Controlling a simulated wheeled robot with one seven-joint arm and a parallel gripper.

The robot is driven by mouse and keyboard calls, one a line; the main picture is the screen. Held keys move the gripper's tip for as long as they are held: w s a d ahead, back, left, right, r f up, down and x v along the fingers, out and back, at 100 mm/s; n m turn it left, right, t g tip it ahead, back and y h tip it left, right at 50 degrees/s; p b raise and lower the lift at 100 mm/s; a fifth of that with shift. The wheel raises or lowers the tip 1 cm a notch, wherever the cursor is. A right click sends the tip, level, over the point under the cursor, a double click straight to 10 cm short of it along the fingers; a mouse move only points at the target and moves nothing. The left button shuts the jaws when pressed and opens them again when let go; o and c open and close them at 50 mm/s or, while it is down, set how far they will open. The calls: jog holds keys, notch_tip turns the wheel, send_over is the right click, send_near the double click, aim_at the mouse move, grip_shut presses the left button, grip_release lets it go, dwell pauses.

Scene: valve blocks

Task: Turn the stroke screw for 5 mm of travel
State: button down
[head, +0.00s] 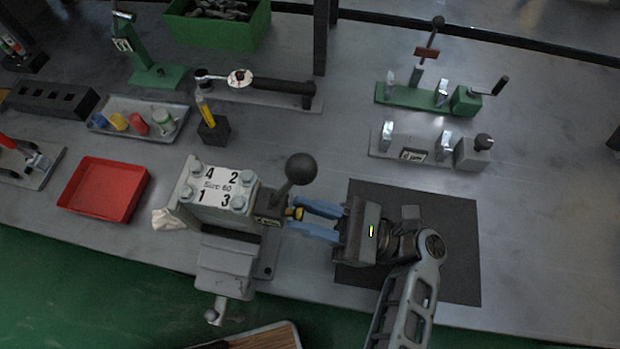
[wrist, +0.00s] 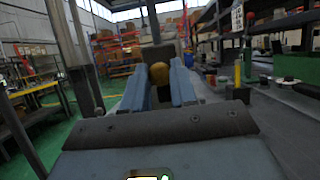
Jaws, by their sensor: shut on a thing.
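A yellow stroke screw (head: 297,213) sticks out of the right side below the lever. My gripper (head: 298,215) comes from the right, its two blue fingers closed on the screw's yellow head. In the wrist view the yellow head (wrist: 160,72) shows between the fingertips. The screw's shaft and any scale are hidden.
A red tray (head: 103,188) lies at left, with a grey tray of coloured caps (head: 140,118) behind it. A black holder (head: 213,128) with a yellow tool stands behind the block. Clamp fixtures (head: 425,97) stand at back right. A dark mat (head: 455,240) lies under my wrist.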

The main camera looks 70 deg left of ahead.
jog(key=shift+f, duration=0.1)
dwell(0.3)
jog(key=c, duration=0.9)
grip_release()
jog(key=b+v, duration=0.3)
jog(key=v, duration=0.4)
jog(key=shift+w+d, duration=0.2)
jog(key=shift+w, duration=0.15)
jog(key=shift+s+d+f, duration=0.1)
jog(key=shift+s, duration=0.05)
